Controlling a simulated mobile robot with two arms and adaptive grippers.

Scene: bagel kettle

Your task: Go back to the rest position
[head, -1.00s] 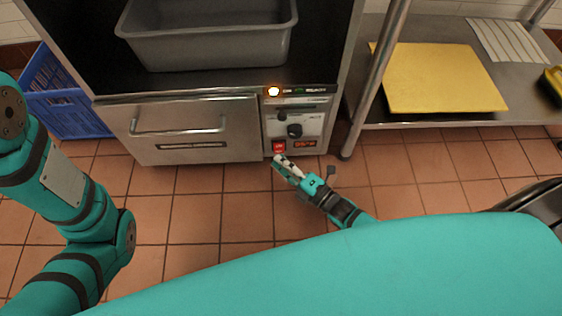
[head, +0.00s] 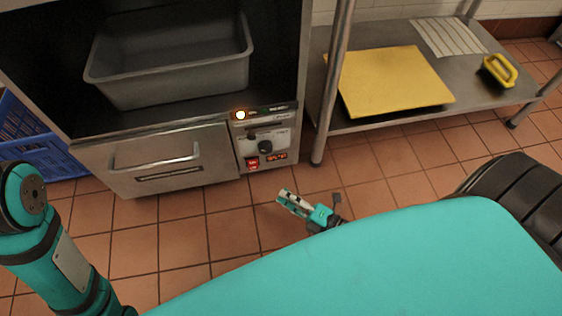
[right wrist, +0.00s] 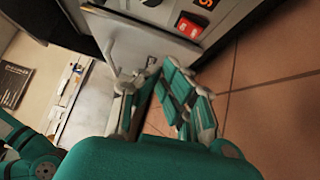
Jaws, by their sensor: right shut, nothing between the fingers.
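My right gripper (head: 289,200) is shut and empty over the tiled floor in the head view, below and to the right of the oven's control panel and apart from it. In the right wrist view, its fingers (right wrist: 150,72) point toward the oven front. The lit red switch (head: 253,163) and small orange display are on the panel; the switch also shows in the right wrist view (right wrist: 190,26). My left arm (head: 50,245) comes in at the left, but its gripper is out of the picture.
The oven cabinet (head: 160,158) holds a grey tub (head: 175,72) above its drawer handle. A steel shelf (head: 480,95) at the right bears a yellow board (head: 390,78) and a yellow-handled item (head: 497,70). A blue crate (head: 40,145) stands at the left. Floor between is clear.

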